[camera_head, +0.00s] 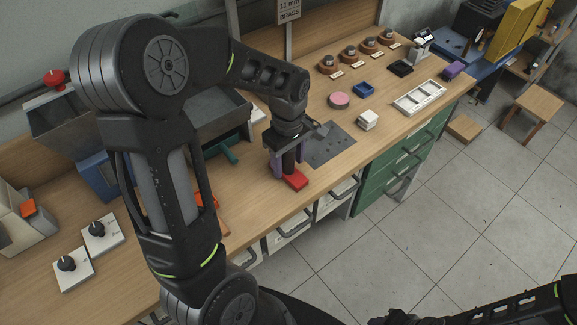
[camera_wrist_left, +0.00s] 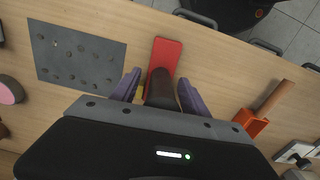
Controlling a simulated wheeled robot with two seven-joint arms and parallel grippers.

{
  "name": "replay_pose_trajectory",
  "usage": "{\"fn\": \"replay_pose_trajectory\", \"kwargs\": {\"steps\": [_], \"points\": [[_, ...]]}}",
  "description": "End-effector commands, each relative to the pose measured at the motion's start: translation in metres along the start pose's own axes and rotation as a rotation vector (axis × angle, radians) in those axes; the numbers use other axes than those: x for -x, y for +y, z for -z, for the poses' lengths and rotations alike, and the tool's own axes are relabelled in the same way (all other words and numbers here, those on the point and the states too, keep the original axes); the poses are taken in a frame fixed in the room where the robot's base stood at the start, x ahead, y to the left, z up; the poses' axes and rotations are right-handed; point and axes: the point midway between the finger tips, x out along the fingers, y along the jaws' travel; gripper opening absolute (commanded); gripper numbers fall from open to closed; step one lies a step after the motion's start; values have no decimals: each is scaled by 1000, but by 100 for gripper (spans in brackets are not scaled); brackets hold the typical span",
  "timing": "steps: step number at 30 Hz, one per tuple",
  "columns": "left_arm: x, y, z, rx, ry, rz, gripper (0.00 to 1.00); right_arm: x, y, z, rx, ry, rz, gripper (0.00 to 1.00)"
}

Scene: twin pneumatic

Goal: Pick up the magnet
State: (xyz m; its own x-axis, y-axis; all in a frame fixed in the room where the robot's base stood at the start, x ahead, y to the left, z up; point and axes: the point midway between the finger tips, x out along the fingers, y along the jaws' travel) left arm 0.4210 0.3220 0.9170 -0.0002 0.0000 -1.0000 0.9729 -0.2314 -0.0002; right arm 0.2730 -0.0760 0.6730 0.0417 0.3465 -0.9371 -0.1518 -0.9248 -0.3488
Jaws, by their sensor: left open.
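A red flat block (camera_head: 296,180) lies on the wooden bench near its front edge; it also shows in the left wrist view (camera_wrist_left: 166,54). A dark upright handle-like part (camera_wrist_left: 160,88) stands at its near end; I take the two together to be the magnet, though no label shows. My left gripper (camera_head: 286,168) points down over it, with its purple fingers open on either side of the dark part (camera_wrist_left: 160,92). A gap shows beside the fingers; contact cannot be told. My right arm (camera_head: 500,310) is at the bottom right, its gripper not clearly visible.
A dark grey plate (camera_head: 328,146) with small dark spots lies beside the gripper. An orange scoop (camera_wrist_left: 255,120) lies on the other side. A white cube (camera_head: 367,119), pink disc (camera_head: 339,100) and white tray (camera_head: 420,97) stand farther right. Grey bins (camera_head: 62,122) are at left.

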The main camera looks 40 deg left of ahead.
Motion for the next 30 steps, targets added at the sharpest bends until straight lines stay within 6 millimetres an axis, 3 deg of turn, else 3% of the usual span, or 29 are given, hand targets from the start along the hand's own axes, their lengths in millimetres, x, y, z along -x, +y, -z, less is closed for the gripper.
{"fn": "replay_pose_trajectory", "kwargs": {"steps": [17,30], "points": [[0,0,0,0,0,0,53,0,0,0,0,0,0,36],[0,0,0,0,0,0,18,0,0,0,0,0,0,36]]}}
